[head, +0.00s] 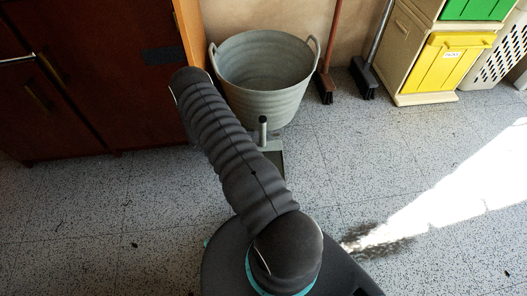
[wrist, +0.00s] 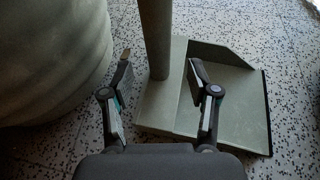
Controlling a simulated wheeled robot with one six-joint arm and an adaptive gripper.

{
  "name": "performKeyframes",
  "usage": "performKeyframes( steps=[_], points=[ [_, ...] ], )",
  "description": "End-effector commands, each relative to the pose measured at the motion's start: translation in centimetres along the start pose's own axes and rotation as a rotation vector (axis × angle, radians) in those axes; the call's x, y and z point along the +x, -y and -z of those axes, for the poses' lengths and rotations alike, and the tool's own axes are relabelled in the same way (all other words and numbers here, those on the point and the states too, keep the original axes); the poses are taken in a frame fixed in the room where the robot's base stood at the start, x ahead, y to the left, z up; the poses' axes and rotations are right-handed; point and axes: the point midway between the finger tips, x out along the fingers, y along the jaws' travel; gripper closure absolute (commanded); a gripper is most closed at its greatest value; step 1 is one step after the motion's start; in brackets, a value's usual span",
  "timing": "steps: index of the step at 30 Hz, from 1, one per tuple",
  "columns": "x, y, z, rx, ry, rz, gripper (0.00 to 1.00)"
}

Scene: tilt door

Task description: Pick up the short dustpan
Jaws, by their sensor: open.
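The short dustpan (head: 273,157) is grey-green and rests on the speckled floor in front of the metal tub. Its upright handle has a dark tip (head: 263,121); my arm hides part of the pan in the head view. In the wrist view the pan (wrist: 237,101) lies flat, and its handle (wrist: 156,38) rises out of the top of the picture. My gripper (wrist: 160,75) is open, with one finger left of the handle and the other right of it, over the pan. The handle shows between and beyond the fingertips. I cannot tell whether either finger touches the dustpan.
A grey metal tub (head: 265,80) stands close behind and left of the dustpan. Two brooms (head: 326,84) (head: 368,78) lean on the wall. Dark red cabinets (head: 85,85) are at left, a recycling cabinet with a yellow door (head: 452,66) at right. Dark debris (head: 378,246) lies on open floor.

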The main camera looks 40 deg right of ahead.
Motion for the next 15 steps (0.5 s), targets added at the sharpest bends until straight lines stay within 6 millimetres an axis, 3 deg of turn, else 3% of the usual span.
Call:
performKeyframes(
  steps=[15],
  points=[
    [5.1,-0.1,-0.8,0.000,-0.001,0.001,0.40]
  ],
)
